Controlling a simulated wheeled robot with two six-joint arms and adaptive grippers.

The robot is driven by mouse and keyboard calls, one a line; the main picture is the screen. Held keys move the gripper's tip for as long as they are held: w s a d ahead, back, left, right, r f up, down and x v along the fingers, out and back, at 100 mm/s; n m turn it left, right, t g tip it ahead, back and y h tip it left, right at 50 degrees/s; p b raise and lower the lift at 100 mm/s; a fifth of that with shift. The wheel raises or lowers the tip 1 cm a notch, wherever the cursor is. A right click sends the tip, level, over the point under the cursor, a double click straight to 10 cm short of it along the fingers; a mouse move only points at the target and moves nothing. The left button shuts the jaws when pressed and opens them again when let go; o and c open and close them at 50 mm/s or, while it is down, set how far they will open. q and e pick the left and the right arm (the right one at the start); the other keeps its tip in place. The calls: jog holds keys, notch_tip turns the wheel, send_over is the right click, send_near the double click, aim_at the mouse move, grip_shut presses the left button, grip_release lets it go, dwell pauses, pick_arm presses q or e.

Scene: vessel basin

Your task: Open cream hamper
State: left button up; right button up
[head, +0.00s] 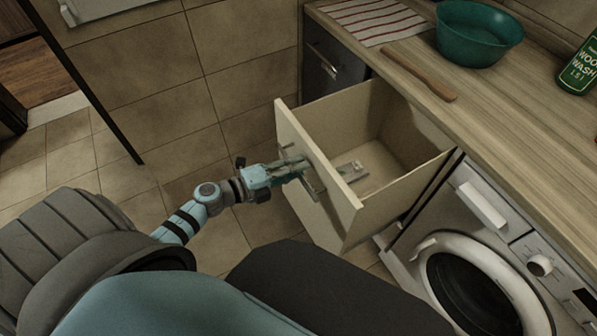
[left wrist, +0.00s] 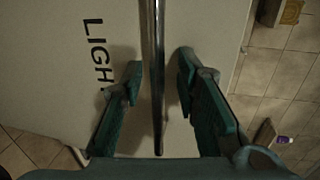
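The cream hamper (head: 290,135) is a deep pull-out bin under the counter. In the head view it stands well out from the cabinet, and I can see down into its open top. Its front bears the letters "LIGH" in the left wrist view (left wrist: 60,75). A metal bar handle (left wrist: 157,50) is fixed to that front. My left gripper (head: 303,168) is at the front, with one finger on each side of the bar. In the left wrist view gaps show between the bar and both fingers, so it is open. My right gripper is not in view.
A washing machine (head: 490,225) stands right of the hamper, a dark cabinet (head: 335,65) left of it. A teal basin (head: 478,35), striped cloth (head: 375,18), wooden stick (head: 420,75) and green bottle (head: 582,70) are on the counter (head: 500,95). Tiled floor lies left.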

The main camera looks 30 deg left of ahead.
pick_arm(q)
jog(key=shift+d+f, duration=0.1)
jog(key=v, duration=1.2)
